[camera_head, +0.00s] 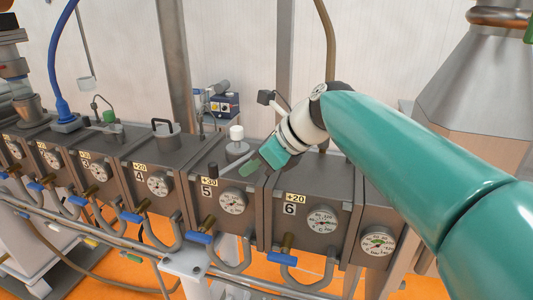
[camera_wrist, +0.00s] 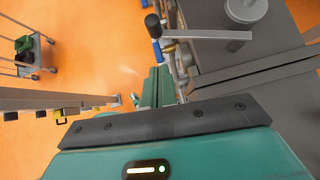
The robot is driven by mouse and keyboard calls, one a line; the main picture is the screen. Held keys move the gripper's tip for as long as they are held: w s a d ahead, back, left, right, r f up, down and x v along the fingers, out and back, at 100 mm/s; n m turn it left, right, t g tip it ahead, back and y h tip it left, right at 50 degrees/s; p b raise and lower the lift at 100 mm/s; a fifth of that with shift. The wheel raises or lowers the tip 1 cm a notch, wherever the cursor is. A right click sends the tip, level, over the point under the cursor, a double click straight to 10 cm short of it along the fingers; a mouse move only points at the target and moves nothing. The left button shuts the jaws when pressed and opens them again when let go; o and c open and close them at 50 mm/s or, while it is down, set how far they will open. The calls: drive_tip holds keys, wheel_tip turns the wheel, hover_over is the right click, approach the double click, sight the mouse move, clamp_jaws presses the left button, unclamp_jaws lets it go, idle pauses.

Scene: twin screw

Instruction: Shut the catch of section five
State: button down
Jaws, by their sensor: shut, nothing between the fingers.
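Section five (camera_head: 225,202) is a grey block with a round dial and a "5" plate in the head view. A grey catch lever (camera_head: 232,162) lies across its top, with a black knob (camera_head: 213,170) at the near left end. In the wrist view the lever shows as a grey bar (camera_wrist: 212,35) near the top, with a black knob (camera_wrist: 152,22) near its left end. My gripper (camera_head: 250,167) is shut and empty, close to the right of the lever. Its green fingers also show in the wrist view (camera_wrist: 155,88). I cannot tell whether they touch the lever.
A pale round cap (camera_head: 237,132) stands behind the lever. Section six (camera_head: 303,218) is to the right and section four (camera_head: 150,183) to the left. Blue-handled valves (camera_head: 200,237) and a pipe rail run along the front. A trolley (camera_wrist: 30,55) stands on the orange floor.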

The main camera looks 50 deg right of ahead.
sight(218, 173)
drive_tip(key=shift+w+a+f, duration=0.2)
drive_tip(key=shift+w+f, duration=0.05)
drive_tip(key=shift+w, duration=0.6)
drive_tip(key=shift+w+a+f, duration=0.2)
drive_tip(key=shift+w+a, duration=0.05)
drive_tip(key=shift+w, duration=0.65)
drive_tip(key=shift+w+a+f, duration=0.2)
drive_tip(key=shift+w+f, duration=0.05)
drive_tip(key=shift+w, duration=0.6)
drive_tip(key=shift+w, duration=0.15)
